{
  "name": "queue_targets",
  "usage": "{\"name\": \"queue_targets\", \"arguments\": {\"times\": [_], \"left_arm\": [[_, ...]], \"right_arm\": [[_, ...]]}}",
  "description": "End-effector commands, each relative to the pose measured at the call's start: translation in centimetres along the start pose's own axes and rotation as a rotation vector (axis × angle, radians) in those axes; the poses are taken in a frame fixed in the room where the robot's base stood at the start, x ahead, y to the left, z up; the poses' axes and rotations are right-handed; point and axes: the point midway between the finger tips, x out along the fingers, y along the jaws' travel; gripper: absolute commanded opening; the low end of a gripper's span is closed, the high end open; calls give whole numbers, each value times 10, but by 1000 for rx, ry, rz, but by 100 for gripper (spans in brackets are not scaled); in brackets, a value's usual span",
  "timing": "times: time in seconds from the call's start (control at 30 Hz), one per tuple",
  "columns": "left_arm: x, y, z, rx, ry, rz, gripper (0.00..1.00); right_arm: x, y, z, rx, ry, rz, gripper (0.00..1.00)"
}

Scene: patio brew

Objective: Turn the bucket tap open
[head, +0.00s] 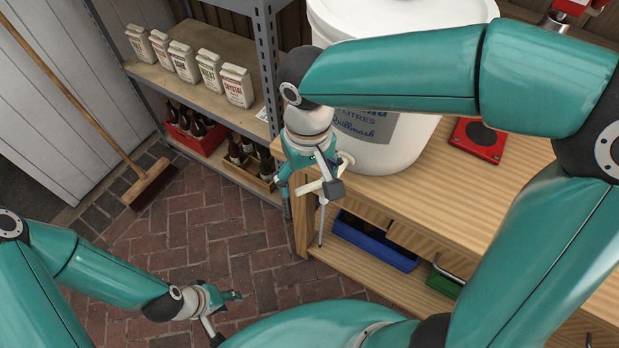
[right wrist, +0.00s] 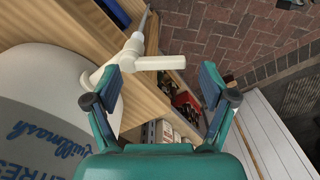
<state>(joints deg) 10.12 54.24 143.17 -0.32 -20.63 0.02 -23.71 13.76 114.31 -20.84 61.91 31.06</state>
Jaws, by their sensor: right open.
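The white bucket (head: 402,150) stands on the wooden bench near its left end, with blue lettering on its side. Its cream tap (head: 325,188) sticks out low on the side, partly hidden by my right gripper in the head view. In the right wrist view the tap (right wrist: 135,48) shows a thin grey tube at its outlet and a flat handle (right wrist: 162,63) pointing right. My right gripper (right wrist: 162,80) is open, its fingers apart on either side of the handle, with no clear grip on it. My left gripper (head: 226,316) is open and empty, low above the brick floor.
The bench (head: 480,210) has a lower shelf with a blue bin (head: 375,243) and a green one. A metal shelf (head: 200,95) at the left holds several white packets and bottle crates. A broom (head: 150,184) leans nearby. A red square plate (head: 478,142) lies right of the bucket.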

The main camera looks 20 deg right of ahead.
Motion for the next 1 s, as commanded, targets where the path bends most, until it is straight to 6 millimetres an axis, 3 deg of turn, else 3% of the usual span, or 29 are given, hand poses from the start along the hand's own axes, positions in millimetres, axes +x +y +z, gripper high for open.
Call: {"name": "queue_targets", "arguments": {"times": [0.13, 0.43, 0.77, 1.0], "left_arm": [[0, 0, 0, 0, 0, 0, 40], [0, 0, 0, 0, 0, 0, 40], [1, 0, 0, 0, 0, 0, 40], [1, 0, 0, 0, 0, 0, 40]], "right_arm": [[10, 0, 0, -1, -1, 1, 83], [11, 0, 0, -1, 0, 0, 83], [12, -1, 1, -2, -3, -2, 29], [14, -2, 2, -2, -9, -2, 24]]}}
